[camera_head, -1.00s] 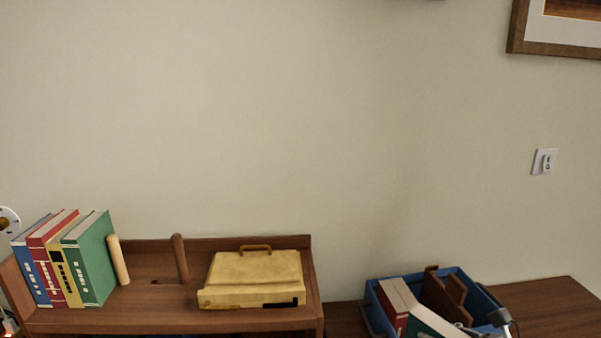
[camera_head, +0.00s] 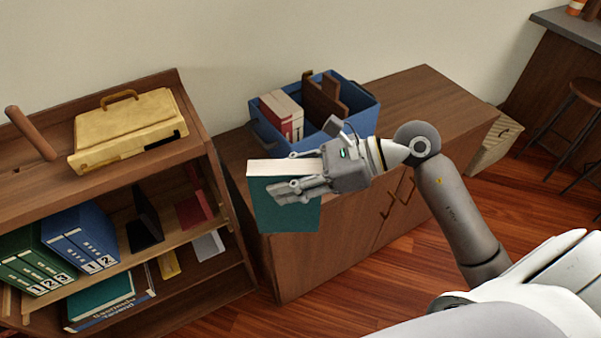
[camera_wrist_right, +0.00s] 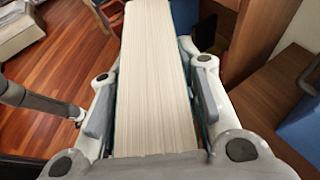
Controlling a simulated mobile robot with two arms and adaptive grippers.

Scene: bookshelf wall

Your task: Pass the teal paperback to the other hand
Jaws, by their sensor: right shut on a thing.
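The teal paperback (camera_head: 284,208) is held upright by my right gripper (camera_head: 289,180), in front of the cabinet and beside the bookshelf in the head view. Its pale page edges face up and its teal cover faces me. In the right wrist view the page block of the teal paperback (camera_wrist_right: 153,70) runs between the two fingers of my right gripper (camera_wrist_right: 155,105), which press on its two covers. My left gripper is in neither view.
A blue bin (camera_head: 362,103) with red-spined books stands on the wooden cabinet (camera_head: 421,89). The bookshelf (camera_head: 190,115) at left carries a yellow case (camera_head: 127,130) on top and binders (camera_head: 79,236) below. Stools (camera_head: 583,92) stand far right. Wood floor lies open at right.

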